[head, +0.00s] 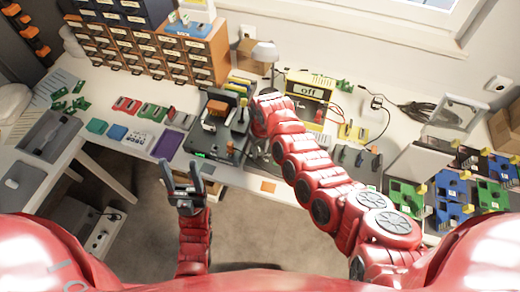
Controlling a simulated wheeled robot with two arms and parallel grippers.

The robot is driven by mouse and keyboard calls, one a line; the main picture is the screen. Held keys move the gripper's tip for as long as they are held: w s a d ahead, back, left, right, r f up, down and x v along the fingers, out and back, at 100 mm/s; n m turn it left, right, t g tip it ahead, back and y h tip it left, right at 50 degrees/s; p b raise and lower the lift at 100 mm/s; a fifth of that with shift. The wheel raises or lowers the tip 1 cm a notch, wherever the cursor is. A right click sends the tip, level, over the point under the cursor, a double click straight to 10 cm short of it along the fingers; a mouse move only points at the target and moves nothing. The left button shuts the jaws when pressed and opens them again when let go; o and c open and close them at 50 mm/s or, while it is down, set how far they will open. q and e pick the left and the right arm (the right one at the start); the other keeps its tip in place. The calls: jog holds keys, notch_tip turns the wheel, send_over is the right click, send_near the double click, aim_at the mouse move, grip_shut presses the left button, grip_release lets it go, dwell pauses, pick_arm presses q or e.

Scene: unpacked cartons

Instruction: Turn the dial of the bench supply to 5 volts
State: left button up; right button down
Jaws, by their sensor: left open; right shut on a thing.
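The bench supply (308,88) is a yellow and black box at the back of the bench, and its display reads "off". The lower left of its front is covered by my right arm, and I cannot make out its dial. The red wrist of my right arm reaches up to the supply's front left. The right gripper's fingers are hidden behind this wrist, so what they touch does not show. My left gripper (183,180) is open and empty, over the floor in front of the bench's front edge.
Red and black leads (338,108) run from the supply. A lamp (263,52) stands behind my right wrist. A black tool station (217,125) is left of it. Drawer cabinets (150,45) stand at the back left. Green and blue boards (450,185) fill the right side.

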jog(key=shift+n, duration=0.3)
dwell(0.4)
jog(key=shift+c, duration=2.3)
grip_release()
jog(key=shift+r, duration=0.55)
notch_tip(320, 180, up, 7)
jog(key=shift+w+d+f+b, duration=0.1)
jog(key=shift+w+d+b, duration=0.05)
jog(key=shift+b, duration=1.1)
notch_tip(320, 180, up, 9)
jog(key=p, duration=0.2)
send_over(261, 151)
jog(key=shift+d+r, duration=0.15)
jog(key=shift+r, duration=0.05)
